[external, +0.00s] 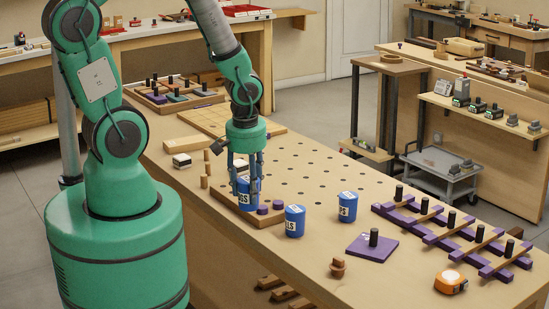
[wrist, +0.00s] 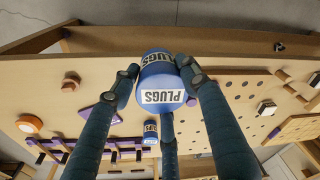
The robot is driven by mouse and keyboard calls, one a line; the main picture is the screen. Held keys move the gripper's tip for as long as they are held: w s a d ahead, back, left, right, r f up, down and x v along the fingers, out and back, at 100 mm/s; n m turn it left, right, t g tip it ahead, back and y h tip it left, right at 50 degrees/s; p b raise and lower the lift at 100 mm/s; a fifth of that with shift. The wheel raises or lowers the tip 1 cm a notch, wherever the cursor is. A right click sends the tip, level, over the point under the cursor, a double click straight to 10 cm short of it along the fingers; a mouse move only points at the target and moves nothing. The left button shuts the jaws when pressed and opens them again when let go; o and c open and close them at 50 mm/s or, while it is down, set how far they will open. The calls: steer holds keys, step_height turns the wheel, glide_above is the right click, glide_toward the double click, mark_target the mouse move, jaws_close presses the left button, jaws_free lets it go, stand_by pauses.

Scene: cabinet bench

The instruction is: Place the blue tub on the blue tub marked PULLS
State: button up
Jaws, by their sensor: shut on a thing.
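My gripper (external: 247,178) is shut on a blue tub (external: 248,194), its fingers around the tub's sides. In the wrist view the held tub (wrist: 160,80) has a white label reading PLUGS, upside down there. In the external view, it is at a wooden board with purple knobs; whether it touches the board is unclear. A second blue tub (external: 295,222) stands upright on the bench just right of it; its label shows only "LS". A third blue tub (external: 347,208) stands further right, its label too small to read. One standing tub (wrist: 151,132) shows below the held one in the wrist view.
The wooden board (external: 230,203) has purple knobs (external: 277,205). A purple plate with a black peg (external: 373,245), a purple rack (external: 450,235), an orange tape measure (external: 450,282) and a small brown piece (external: 338,267) lie rightward. The bench middle, with dark holes, is mostly clear.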

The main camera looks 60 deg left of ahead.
steer(key=shift+s+a, duration=0.15)
steer(key=shift+a, duration=0.1)
stand_by(0.3)
glide_above(296, 208)
steer(key=shift+d+f, duration=0.1)
steer(key=shift+f, duration=0.6)
steer(key=shift+s, duration=0.1)
steer(key=shift+f, duration=1.75)
steer(key=shift+f+b, duration=0.15)
steer(key=shift+b, duration=0.15)
steer(key=o, duration=1.3)
steer(key=shift+r, duration=0.25)
